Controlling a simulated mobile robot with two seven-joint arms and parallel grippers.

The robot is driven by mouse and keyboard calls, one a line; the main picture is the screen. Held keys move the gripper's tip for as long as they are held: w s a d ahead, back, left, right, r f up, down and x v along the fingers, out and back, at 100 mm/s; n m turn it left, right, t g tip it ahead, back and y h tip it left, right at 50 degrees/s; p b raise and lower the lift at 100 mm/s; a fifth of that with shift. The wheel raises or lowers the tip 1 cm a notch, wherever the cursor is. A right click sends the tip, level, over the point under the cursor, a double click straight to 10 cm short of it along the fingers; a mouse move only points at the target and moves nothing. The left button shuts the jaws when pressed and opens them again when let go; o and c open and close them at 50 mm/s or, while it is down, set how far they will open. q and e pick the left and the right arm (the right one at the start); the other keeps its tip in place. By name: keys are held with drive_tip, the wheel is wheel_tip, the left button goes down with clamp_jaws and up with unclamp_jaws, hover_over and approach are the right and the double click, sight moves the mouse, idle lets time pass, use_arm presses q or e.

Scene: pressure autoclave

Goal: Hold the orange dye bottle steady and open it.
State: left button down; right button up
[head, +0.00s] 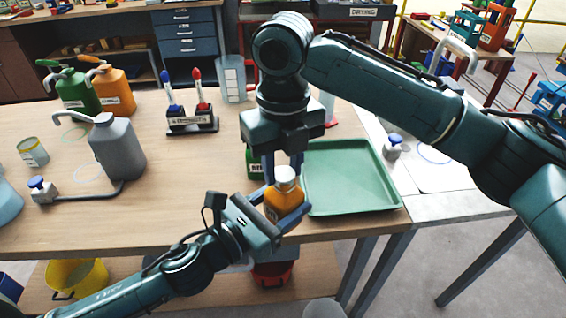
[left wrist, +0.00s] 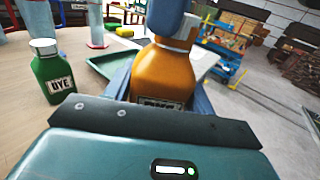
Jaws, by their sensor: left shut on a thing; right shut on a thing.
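The orange dye bottle (head: 271,204) is near the table's front edge, roughly upright, with its pale cap (head: 286,174) on top. My left gripper (head: 284,208) comes from the front left and is shut around the bottle's body. In the left wrist view the orange bottle (left wrist: 165,76) fills the middle, its DYE label partly hidden by the gripper. My right gripper (head: 283,166) points down from above and is shut on the cap. A blue finger of it (left wrist: 166,18) hides part of the cap in the left wrist view. I cannot tell whether the bottle touches the table.
A green dye bottle (left wrist: 52,72) stands close behind, half hidden in the head view. An empty green tray (head: 350,205) lies just to the right. A grey jug (head: 118,150), a rack with blue and red items (head: 190,122) and other bottles stand left.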

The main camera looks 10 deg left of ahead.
drive_tip(key=shift+w+r, duration=0.1)
drive_tip(key=shift+r, duration=0.1)
drive_tip(key=shift+r, duration=0.95)
